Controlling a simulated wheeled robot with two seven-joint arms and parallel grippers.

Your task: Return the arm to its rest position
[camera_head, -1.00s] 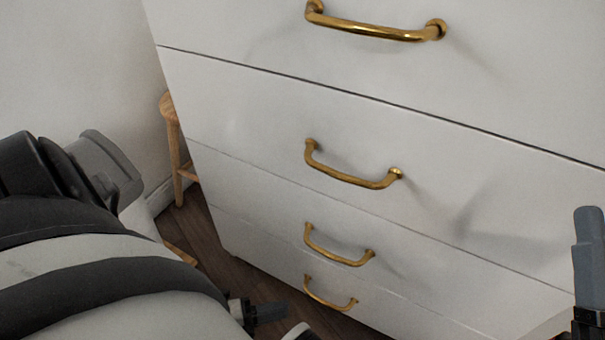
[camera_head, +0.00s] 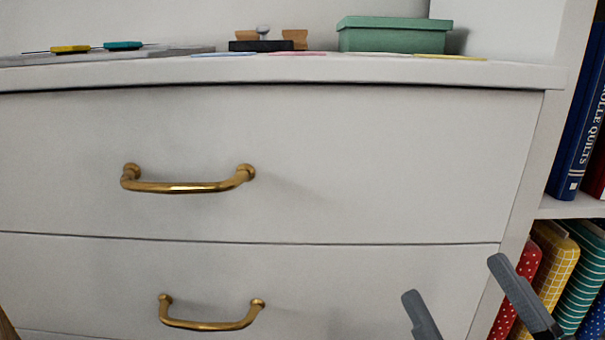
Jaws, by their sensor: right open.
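My right gripper (camera_head: 456,276) is at the lower right of the head view. Its two grey fingers point up and stand wide apart, with nothing between them. It is in front of the right part of the white cabinet's lower drawer (camera_head: 380,275), to the right of the brass handles and clear of them. The upper drawer (camera_head: 380,150) has a brass handle (camera_head: 190,187), and the lower one has a brass handle (camera_head: 211,325). Both drawers look shut. My left gripper is not in view.
On the cabinet top (camera_head: 330,72) are a green lidded box (camera_head: 395,37), a dark stand with wooden pieces (camera_head: 263,45), and yellow (camera_head: 70,49) and teal (camera_head: 122,45) tools. At right, a shelf holds a blue book (camera_head: 577,130) and patterned fabric (camera_head: 553,265).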

